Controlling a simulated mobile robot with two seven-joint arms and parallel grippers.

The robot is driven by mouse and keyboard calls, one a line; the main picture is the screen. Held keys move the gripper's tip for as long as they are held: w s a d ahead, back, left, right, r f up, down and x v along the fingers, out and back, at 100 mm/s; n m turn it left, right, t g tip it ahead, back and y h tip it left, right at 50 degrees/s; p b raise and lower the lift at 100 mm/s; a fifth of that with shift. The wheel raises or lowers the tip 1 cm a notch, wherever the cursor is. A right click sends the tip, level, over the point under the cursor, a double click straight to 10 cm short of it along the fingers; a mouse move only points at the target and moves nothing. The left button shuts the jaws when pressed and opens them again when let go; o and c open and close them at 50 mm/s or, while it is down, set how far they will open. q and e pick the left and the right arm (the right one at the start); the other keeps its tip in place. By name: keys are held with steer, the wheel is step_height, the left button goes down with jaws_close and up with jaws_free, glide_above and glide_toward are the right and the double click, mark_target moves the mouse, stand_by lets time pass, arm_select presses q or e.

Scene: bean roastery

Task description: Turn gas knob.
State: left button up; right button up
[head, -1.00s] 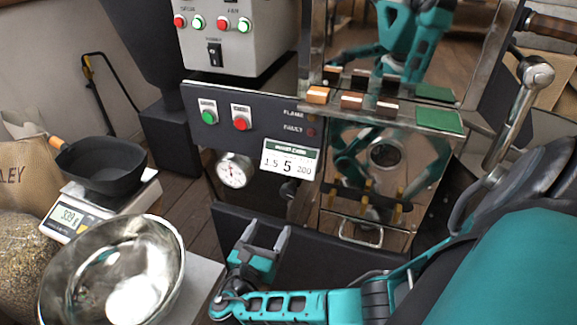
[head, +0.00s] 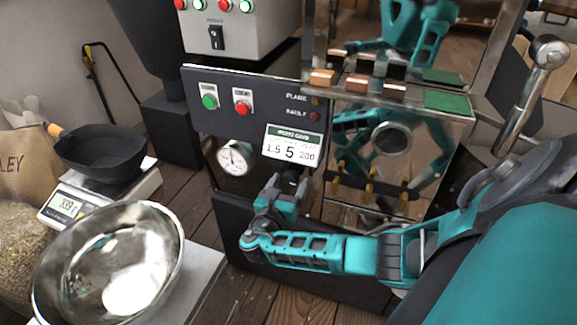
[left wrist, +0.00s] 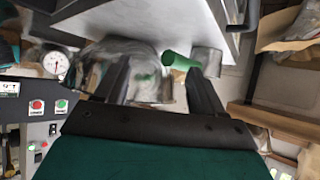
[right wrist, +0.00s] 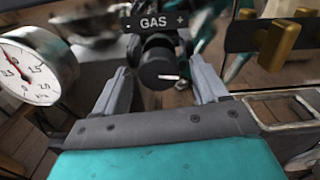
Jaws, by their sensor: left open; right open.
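The gas knob (right wrist: 158,69) is a round black knob below a dark "GAS" label (right wrist: 155,23) with minus and plus signs. Its white mark points right in the right wrist view. My right gripper (right wrist: 163,88) is open, with one finger on each side of the knob; I cannot tell whether either touches it. In the head view my right gripper (head: 286,188) is in front of the panel below the card and mostly hides the knob. My left gripper (left wrist: 158,82) is open, with nothing clearly between its fingers, and is outside the head view.
A pressure gauge (head: 235,158) sits left of the knob. The "5" card (head: 292,146) is above it. Brass handles (right wrist: 278,42) stand to the right. A steel bowl (head: 110,265) and a scale (head: 70,207) with a black pan (head: 98,153) are at left.

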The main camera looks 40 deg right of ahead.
steer(key=c, duration=1.1)
arm_select(q)
steer(key=shift+a+r+p, duration=0.2)
steer(key=shift+r+p, duration=0.5)
steer(key=shift+p, duration=0.25)
arm_select(e)
steer(key=shift+o, duration=0.2)
steer(key=shift+r+n, duration=0.2)
steer(key=shift+n, duration=0.4)
steer(key=shift+r+n+p, duration=0.1)
steer(key=shift+n+p, duration=0.6)
steer(key=shift+p, duration=0.25)
steer(key=shift+n+p, duration=0.8)
steer(key=n+p, duration=0.2)
steer(key=n, duration=0.1)
steer(key=shift+s+n+p, duration=0.1)
steer(key=shift+n+p, duration=0.4)
steer(key=shift+n, duration=0.5)
arm_select(q)
steer(key=r, duration=0.5)
steer(key=shift+s+a+r, duration=0.2)
steer(key=shift+r, duration=0.2)
arm_select(e)
steer(key=shift+f+n, duration=0.2)
steer(key=shift+n, duration=0.1)
arm_select(q)
steer(key=shift+w+r, duration=0.1)
